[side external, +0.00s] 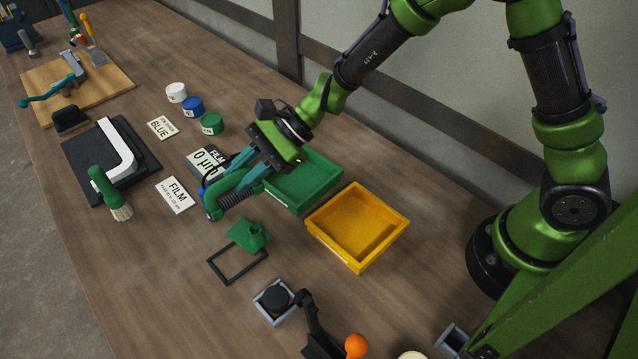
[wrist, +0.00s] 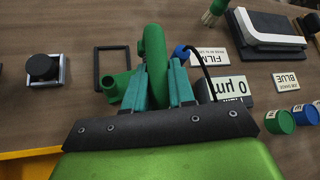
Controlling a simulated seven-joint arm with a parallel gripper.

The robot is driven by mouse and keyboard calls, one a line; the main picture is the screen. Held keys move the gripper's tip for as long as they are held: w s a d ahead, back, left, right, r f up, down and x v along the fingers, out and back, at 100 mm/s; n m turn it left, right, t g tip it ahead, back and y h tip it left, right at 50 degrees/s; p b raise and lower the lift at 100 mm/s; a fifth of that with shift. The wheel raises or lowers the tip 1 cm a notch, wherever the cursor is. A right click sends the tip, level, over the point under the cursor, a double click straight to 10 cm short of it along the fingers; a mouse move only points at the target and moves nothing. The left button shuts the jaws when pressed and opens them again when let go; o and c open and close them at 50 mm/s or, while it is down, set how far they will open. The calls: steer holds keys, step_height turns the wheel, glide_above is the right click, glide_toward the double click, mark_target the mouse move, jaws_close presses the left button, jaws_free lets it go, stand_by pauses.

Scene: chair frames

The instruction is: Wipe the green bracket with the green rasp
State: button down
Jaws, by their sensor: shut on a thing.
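My gripper (side external: 236,176) is shut on a green curved handle with a dark ribbed bar, which looks like the green rasp (side external: 217,192). It is held over the table, in front of the green tray; the rasp also shows between the teal fingers in the wrist view (wrist: 154,45). A green piece with a flat plate and a round stub, apparently the green bracket (side external: 248,236), sits at the edge of a thin black frame (side external: 238,264). It also shows left of the fingers in the wrist view (wrist: 113,87). The rasp appears apart from it; the exact gap is unclear.
A green tray (side external: 325,170) and a yellow tray (side external: 396,232) stand beside my gripper. A film gauge (side external: 203,158) with a blue-tipped cable lies close behind the rasp. A green-handled brush (side external: 105,185), a white L-shaped part (side external: 122,150) and several paint pots are farther left.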

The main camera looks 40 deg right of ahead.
steer(key=shift+r, duration=1.4)
